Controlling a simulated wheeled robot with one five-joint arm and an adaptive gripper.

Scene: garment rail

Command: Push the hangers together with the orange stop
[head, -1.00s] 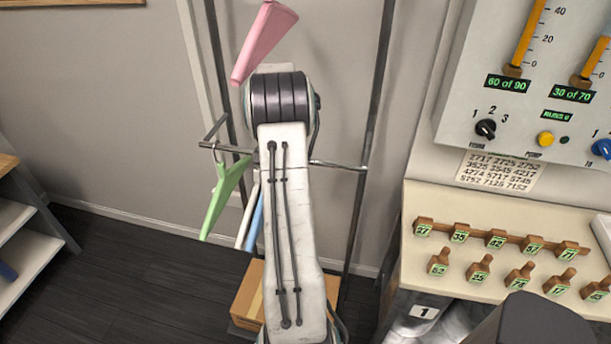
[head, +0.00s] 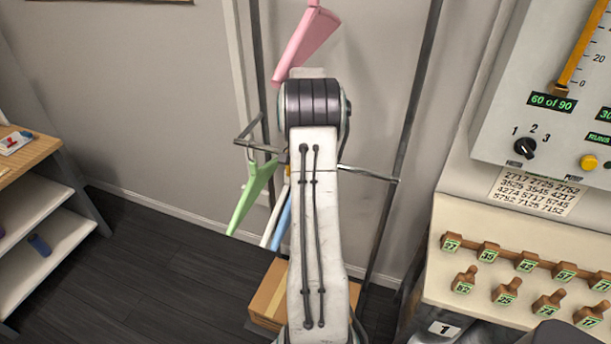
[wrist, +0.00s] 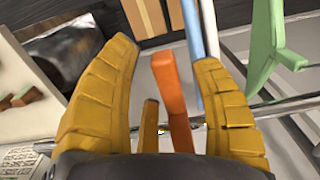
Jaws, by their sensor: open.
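The orange stop (wrist: 170,85) shows in the wrist view between the two yellow fingers of my open gripper (wrist: 165,54); I cannot tell whether either finger touches it. Beyond it along the lower rail (head: 370,173) hang a blue hanger (wrist: 192,30), a white hanger (wrist: 209,28) and a green hanger (wrist: 268,45). The blue and white ones are close together; the green one is apart from them. In the head view the green hanger (head: 252,195) is leftmost, and my arm hides my gripper and most of the stop.
A pink hanger (head: 306,42) is higher up on the rack. A cardboard box (head: 270,295) stands on the floor below. A panel (head: 545,110) and a ledge with numbered wooden pegs (head: 505,293) are at right, shelves (head: 35,200) at left.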

